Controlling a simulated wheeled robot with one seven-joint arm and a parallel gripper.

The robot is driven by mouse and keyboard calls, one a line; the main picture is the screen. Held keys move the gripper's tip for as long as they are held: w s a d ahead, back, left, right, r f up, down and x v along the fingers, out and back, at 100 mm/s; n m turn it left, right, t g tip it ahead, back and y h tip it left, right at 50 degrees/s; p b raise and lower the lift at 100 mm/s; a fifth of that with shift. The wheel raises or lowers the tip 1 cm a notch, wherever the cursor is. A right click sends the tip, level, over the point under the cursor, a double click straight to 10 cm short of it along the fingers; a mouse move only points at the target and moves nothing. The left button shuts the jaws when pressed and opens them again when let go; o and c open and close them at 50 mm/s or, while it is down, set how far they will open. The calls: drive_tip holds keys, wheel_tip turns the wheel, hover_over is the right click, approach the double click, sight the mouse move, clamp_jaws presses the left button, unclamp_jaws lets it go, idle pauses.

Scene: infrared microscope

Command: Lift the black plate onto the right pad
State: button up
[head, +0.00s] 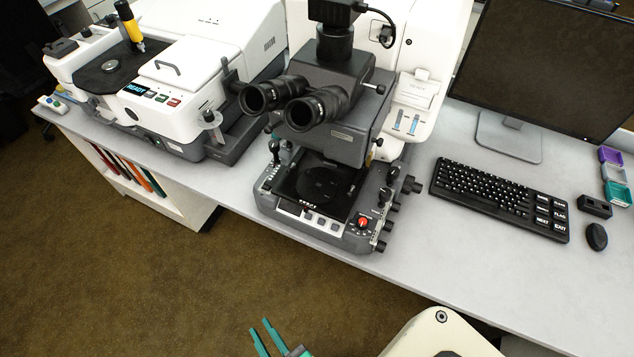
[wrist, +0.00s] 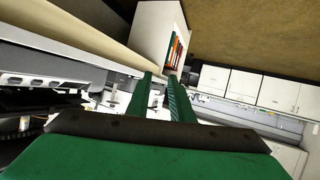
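A black plate (head: 322,184) with a round disc at its middle lies on the microscope's (head: 335,110) stage, under the eyepieces and between the side knobs. Its back part is hidden by the microscope head. I cannot make out a separate right pad. My gripper (head: 265,331) shows at the bottom edge of the head view, over the floor and well in front of the bench. Its two green fingers are apart with nothing between them; the wrist view also shows my gripper (wrist: 160,84) open and empty.
A white instrument (head: 190,70) with a READY display stands left of the microscope. To the right are a keyboard (head: 500,196), a mouse (head: 596,237), a monitor (head: 545,60) and small coloured boxes (head: 615,178). The bench (head: 450,270) is clear in front of the keyboard.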

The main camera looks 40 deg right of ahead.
drive_tip(key=w+d+f+m+g+h, duration=0.1)
drive_tip(key=w+d+f+m+h, duration=0.1)
drive_tip(key=w+d+h, duration=0.35)
drive_tip(key=m+g+h, duration=0.8)
drive_tip(key=m+h, duration=0.3)
drive_tip(key=m, duration=0.3)
approach(306, 173)
drive_tip(key=x, duration=0.8)
drive_tip(key=shift+w+d+r, duration=0.1)
drive_tip(key=shift+d, duration=0.25)
clamp_jaws()
